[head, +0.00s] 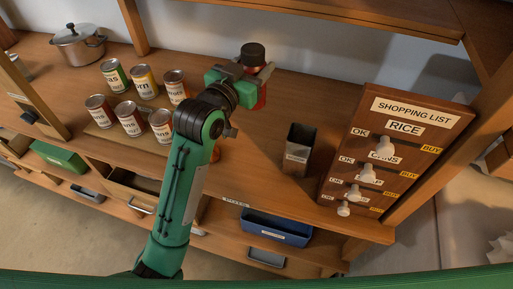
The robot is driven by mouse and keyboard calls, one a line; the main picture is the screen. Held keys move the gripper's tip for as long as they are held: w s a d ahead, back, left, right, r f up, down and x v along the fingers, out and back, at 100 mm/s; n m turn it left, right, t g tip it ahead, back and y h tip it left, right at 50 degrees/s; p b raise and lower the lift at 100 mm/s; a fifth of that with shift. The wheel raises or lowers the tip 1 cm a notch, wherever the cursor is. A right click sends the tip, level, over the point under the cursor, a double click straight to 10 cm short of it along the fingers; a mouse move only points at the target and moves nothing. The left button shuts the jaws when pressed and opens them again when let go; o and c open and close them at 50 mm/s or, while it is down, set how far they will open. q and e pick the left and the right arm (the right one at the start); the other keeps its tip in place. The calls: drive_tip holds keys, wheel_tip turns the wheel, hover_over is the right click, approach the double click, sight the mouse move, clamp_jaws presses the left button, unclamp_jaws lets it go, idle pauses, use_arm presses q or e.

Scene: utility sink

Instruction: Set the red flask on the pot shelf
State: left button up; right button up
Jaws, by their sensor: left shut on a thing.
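The red flask (253,54) has a dark cap. It is upright in my left gripper (246,78), above the back of the wooden counter, right of the cans. The gripper is shut around the flask and hides most of its body; a strip of red shows at its right side. I cannot tell whether its base touches the wood. A metal pot (78,45) with a lid stands at the far left of the wooden shelf top (49,67). My right gripper is out of view.
Several labelled cans (131,118) stand in two rows left of my arm. A dark open tin (298,148) stands right of it, beside a shopping-list board (398,150) with sliding knobs. A blue bin (276,228) sits below. An upper shelf (370,12) overhangs at the back right.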

use_arm(q)
drive_tip(key=shift+d+f, duration=0.2)
drive_tip(key=shift+f, duration=0.15)
wheel_tip(320, 180, down, 19)
drive_tip(key=p, duration=0.3)
drive_tip(key=shift+f, duration=0.15)
drive_tip(key=o, duration=1.2)
drive_tip(key=shift+a, duration=0.1)
